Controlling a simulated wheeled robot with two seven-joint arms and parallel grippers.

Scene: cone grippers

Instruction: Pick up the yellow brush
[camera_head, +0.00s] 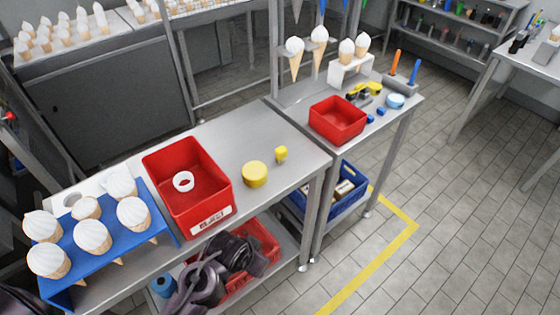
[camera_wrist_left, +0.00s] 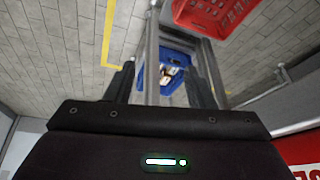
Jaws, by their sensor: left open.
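I cannot make out a clear brush shape. My left gripper is low at the near table's front edge, by the lower red crate, as a dark shape in the head view (camera_head: 245,252). In the left wrist view its two fingers (camera_wrist_left: 165,65) are apart with nothing between them. My right gripper does not show.
A red bin (camera_head: 156,164) holding a white ring and a blue rack (camera_head: 155,238) of cones stand on the near table. A smaller red bin (camera_head: 337,131) is on the far table. A blue crate (camera_head: 350,203) sits below; it also shows in the left wrist view (camera_wrist_left: 178,56).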

